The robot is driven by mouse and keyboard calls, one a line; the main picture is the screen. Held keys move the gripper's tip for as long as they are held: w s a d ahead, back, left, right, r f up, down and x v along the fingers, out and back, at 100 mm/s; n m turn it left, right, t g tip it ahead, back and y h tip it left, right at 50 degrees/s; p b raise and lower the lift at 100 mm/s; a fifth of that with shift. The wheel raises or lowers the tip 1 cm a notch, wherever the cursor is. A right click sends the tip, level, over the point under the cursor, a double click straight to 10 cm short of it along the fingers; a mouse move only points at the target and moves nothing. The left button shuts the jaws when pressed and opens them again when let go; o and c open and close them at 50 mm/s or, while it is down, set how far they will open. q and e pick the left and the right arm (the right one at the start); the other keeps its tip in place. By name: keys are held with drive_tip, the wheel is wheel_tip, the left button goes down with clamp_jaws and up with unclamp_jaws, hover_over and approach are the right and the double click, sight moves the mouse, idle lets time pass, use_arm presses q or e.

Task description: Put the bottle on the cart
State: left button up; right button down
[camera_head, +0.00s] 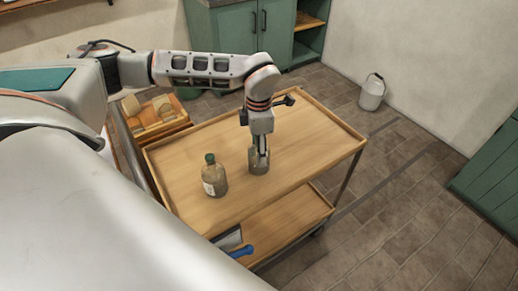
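A brown glass bottle (214,178) with a dark green stopper and a pale label stands upright on the top shelf of the wooden cart (312,140). To its right, a second small brownish glass vessel (258,166) is on the same shelf. My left gripper (259,152) points straight down at this second vessel, with its fingers at the vessel's upper part. The gripper hides the vessel's top, and I cannot tell whether the fingers press on it. The green-stoppered bottle is apart from the gripper. My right gripper is not in view.
The cart top has a raised rim and free room to the right and front. Its lower shelf (285,218) holds a blue-handled item (242,251). A wooden crate (160,124) stands behind left, a green cabinet (232,30) at the back, a pale can (372,93) by the wall.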

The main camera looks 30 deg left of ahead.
use_arm(q)
drive_tip(key=o, duration=1.4)
drive_tip(key=shift+o, duration=0.2)
wheel_tip(320, 180, up, 12)
drive_tip(key=shift+r, duration=0.1)
